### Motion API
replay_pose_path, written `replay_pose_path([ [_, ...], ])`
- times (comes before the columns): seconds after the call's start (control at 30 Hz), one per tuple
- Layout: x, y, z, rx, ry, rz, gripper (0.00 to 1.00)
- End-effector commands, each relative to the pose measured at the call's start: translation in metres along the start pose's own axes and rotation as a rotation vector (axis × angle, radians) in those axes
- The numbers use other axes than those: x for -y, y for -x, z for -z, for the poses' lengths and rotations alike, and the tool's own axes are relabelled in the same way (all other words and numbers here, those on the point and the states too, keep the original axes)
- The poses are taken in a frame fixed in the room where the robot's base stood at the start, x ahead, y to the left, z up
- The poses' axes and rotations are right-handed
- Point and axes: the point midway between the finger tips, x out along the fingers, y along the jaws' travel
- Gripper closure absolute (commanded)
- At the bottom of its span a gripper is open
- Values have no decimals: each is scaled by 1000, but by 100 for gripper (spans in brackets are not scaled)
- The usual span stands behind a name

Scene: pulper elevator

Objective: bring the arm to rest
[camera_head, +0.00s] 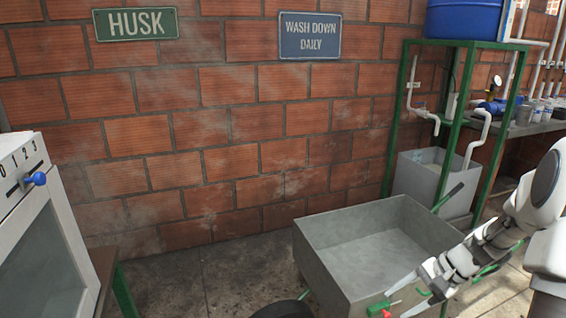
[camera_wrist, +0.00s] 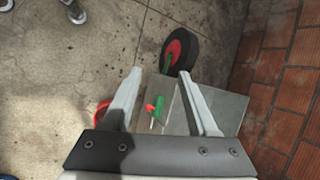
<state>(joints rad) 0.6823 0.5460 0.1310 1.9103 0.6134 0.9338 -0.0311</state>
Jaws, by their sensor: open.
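My arm comes in from the right in the head view. My gripper (camera_head: 396,304) is near the lower right, above or beside the front corner of a grey metal cart (camera_head: 335,258). Its fingers are spread apart. In the wrist view my gripper (camera_wrist: 160,73) points down, with its two pale fingers wide apart and no object held. A small red and green part (camera_wrist: 155,110) shows between and below the fingers. I cannot tell how close it is to them.
The cart has a black wheel with a red hub (camera_wrist: 181,50). A green stand (camera_head: 470,100) bears a blue tank (camera_head: 463,18) at the back right. A white machine (camera_head: 40,240) stands at the left. Brick wall (camera_head: 230,120) lies behind; bare concrete floor (camera_head: 225,280) lies between machine and cart.

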Motion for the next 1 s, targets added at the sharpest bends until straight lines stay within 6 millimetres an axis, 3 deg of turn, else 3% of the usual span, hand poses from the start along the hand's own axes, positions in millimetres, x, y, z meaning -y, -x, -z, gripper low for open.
replay_pose_path([
  [0.3, 41, 64, -62, -234, 411, -209, 41],
  [0.7, 76, 143, -145, -549, 891, -352, 41],
  [0.83, 70, 154, -180, -601, 988, -361, 41],
  [1.0, 40, 146, -227, -582, 1034, -352, 41],
])
